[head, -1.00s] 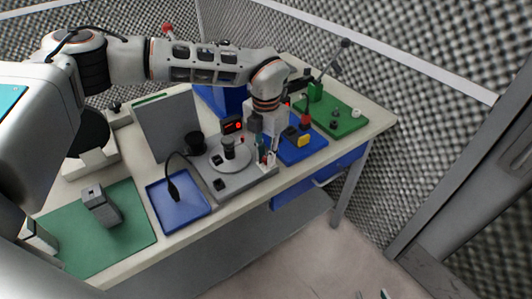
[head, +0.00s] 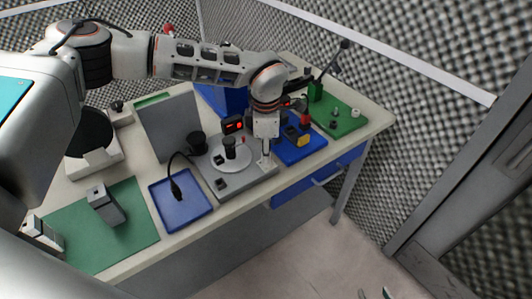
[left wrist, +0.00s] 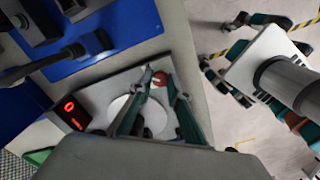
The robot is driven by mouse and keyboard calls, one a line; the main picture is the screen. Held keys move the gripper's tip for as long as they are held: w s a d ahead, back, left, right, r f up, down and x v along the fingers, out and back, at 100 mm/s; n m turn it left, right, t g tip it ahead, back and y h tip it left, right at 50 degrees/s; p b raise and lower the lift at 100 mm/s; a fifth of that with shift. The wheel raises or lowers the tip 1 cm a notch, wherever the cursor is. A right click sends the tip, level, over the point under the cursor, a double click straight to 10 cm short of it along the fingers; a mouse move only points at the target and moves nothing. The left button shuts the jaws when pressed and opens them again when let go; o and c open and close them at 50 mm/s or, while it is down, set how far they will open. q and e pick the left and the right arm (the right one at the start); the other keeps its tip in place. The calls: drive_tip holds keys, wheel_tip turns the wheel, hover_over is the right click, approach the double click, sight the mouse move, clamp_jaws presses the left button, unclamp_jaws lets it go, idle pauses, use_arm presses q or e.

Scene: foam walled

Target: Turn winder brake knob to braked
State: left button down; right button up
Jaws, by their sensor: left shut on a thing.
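The winder is a grey base (head: 252,184) with a white disc (head: 236,163) and a black-topped spindle (head: 229,146); it also shows in the left wrist view, with the disc (left wrist: 124,113) below the fingers. My left gripper (head: 265,160) is at the right side of the base. In the left wrist view its teal fingers are closed about a small reddish-brown knob (left wrist: 159,79) near the base's edge. The fingers hide the knob in the head view, and its marked position cannot be read. My right gripper (head: 375,294) shows only its separated fingertips at the bottom edge, away from the bench.
A box with a red display (head: 233,124) stands behind the disc. A blue tray (head: 205,212) with a dark cable tool is to the left. A blue board (head: 312,150) and green board (head: 350,125) lie to the right. Floor in front is free.

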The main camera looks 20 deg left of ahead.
use_arm(q)
drive_tip(key=shift+m, duration=0.7)
drive_tip(key=c, duration=1.9)
unclamp_jaws()
wheel_tip(320, 180, up, 12)
